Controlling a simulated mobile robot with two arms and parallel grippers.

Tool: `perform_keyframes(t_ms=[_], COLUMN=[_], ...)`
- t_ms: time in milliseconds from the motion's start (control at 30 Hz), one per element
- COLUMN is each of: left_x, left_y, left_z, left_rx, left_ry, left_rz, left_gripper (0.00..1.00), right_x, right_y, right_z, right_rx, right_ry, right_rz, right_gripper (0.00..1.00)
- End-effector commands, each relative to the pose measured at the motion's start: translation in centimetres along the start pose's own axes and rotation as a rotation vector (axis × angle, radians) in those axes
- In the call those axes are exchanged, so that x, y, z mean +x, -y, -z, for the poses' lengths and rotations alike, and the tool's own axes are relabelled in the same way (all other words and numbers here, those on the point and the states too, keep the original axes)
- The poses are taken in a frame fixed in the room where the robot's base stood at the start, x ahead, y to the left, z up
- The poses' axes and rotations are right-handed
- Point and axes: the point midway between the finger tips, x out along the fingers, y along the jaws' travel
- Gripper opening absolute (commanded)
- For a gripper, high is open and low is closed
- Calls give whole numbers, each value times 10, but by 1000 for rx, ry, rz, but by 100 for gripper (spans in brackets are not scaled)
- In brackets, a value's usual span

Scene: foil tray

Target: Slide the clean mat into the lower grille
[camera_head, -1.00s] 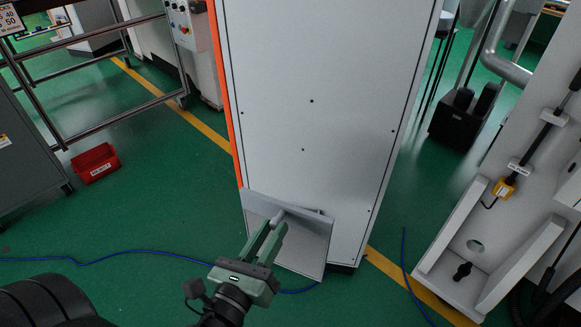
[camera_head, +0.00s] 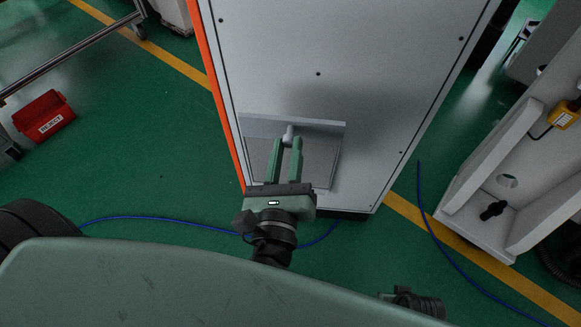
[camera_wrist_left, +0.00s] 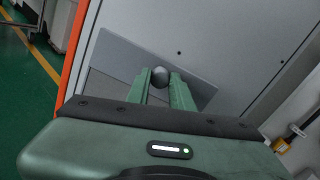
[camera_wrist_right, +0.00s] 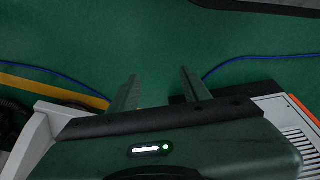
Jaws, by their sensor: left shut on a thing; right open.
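A pale grey cabinet (camera_head: 345,70) fills the centre of the head view. Low on its front is a square grey panel (camera_head: 318,162), with a grey cover plate (camera_head: 325,127) along its top. The plate also shows in the left wrist view (camera_wrist_left: 195,72). My left gripper (camera_head: 288,142) is shut on a round grey knob (camera_wrist_left: 160,76) at this plate. My right gripper (camera_wrist_right: 157,88) is open and empty over the green floor in the right wrist view. I cannot pick out the clean mat in any view.
A red bin (camera_head: 43,115) stands on the floor at the left. A white fixture (camera_head: 475,180) with walls stands at the right. Blue cable (camera_head: 165,217) runs across the floor. White slotted louvres (camera_wrist_right: 297,135) show in the right wrist view.

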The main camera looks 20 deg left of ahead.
Motion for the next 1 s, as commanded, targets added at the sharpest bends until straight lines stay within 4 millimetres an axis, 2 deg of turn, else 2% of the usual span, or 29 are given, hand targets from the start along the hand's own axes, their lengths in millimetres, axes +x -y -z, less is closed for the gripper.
perform_keyframes(t_ms=[33, 267, 1000], left_x=[0, 3, 58], left_y=[0, 4, 3], left_z=[8, 8, 8], left_rx=[-2, -1, -1], left_ry=[4, 7, 6], left_rz=[-6, -14, -11], left_gripper=[0, 0, 0], right_x=[-1, -12, 24], right_y=[0, -1, 1], right_z=[3, 7, -12], right_rx=[1, 2, -2], right_ry=[-8, -9, 11], right_rz=[-1, -2, 1], right_gripper=[47, 47, 47])
